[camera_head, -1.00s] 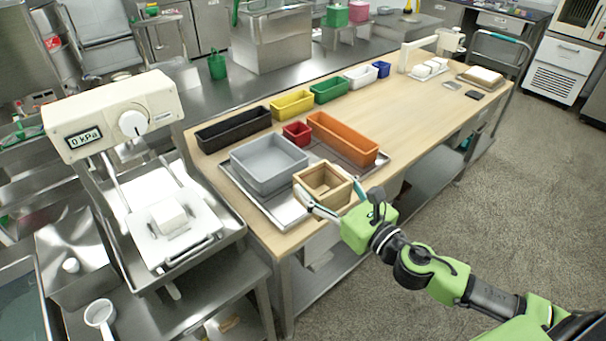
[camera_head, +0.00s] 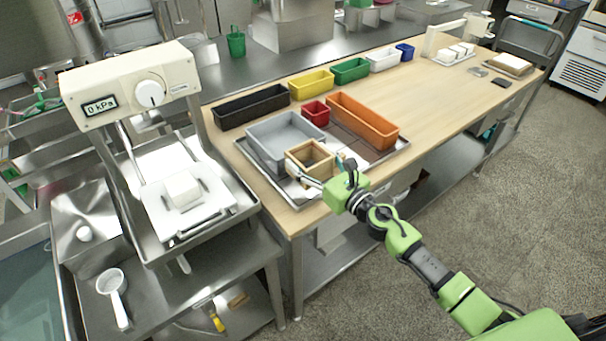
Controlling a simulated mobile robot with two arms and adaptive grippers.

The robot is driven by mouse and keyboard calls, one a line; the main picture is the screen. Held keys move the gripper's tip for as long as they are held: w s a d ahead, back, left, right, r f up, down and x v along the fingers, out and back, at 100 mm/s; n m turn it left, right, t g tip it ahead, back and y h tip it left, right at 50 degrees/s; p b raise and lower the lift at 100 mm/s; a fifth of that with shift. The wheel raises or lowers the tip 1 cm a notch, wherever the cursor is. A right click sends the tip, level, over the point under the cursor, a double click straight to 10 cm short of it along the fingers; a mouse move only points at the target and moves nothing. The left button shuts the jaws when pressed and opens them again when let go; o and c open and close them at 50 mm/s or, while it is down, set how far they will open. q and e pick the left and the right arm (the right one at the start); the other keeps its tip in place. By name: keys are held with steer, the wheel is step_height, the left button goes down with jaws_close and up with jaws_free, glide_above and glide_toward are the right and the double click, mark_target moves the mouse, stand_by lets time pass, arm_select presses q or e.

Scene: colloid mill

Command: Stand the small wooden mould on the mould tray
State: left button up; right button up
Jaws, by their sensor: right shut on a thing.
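The small wooden mould (camera_head: 325,166) is a square, open-topped box. My right gripper (camera_head: 322,175) is shut on it from the front side, with the mould roughly upright. The mould is over the front part of the metal mould tray (camera_head: 375,158), close to the front right corner of the grey mould (camera_head: 262,146). I cannot tell whether it touches the tray or hangs just above it. The tray also bears a red mould (camera_head: 316,109) and a long orange mould (camera_head: 362,121). My left gripper is not in view.
Black (camera_head: 250,106), yellow (camera_head: 311,84) and green (camera_head: 350,70) moulds line the back of the wooden table (camera_head: 440,95). A press with a dial (camera_head: 150,94) stands at the left. The table's right half is mostly bare.

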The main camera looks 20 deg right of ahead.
mark_target(298, 159)
steer(key=shift+w+a+f+b, duration=0.2)
steer(key=shift+w+a+f, duration=0.15)
steer(key=shift+f, duration=0.25)
steer(key=shift+w+a+f+b, duration=0.2)
steer(key=shift+w+a+f, duration=0.15)
steer(key=shift+f, duration=0.25)
step_height(298, 159, down, 2)
steer(key=shift+w+a+f+b, duration=0.1)
steer(key=shift+f+b, duration=0.1)
steer(key=shift+b, duration=0.5)
steer(key=shift+f, duration=0.4)
steer(key=shift+f+b, duration=0.2)
steer(key=shift+b, duration=0.1)
steer(key=o, duration=1.1)
steer(key=shift+o, duration=0.2)
steer(key=shift+r, duration=0.15)
